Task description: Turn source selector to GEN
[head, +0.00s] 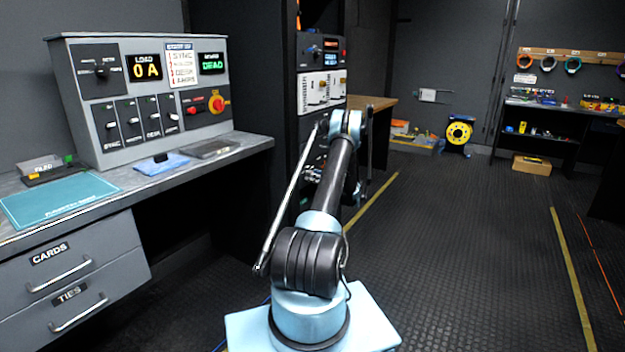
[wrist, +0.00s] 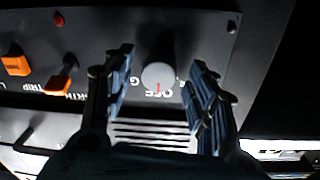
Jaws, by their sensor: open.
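The source selector appears to be a round grey knob (wrist: 157,73) with a red pointer line, on a dark grey panel (wrist: 200,28) in the wrist view. The red line points at the OFF lettering. Part of a G shows left of OFF; the rest of that label is hidden behind a finger. My gripper (wrist: 160,62) is open, with one finger on each side of the knob and visible gaps between. I cannot tell how far the fingertips are from the panel. In the head view my arm reaches toward the dark rack, and its end hides the knob.
Orange switches (wrist: 61,85) sit left of the knob, one near TRIP lettering. Vent slots (wrist: 150,132) lie below it in the picture. In the head view, a grey console (head: 145,95) stands on a worktop at left. The ribbed floor (head: 470,240) at right is clear.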

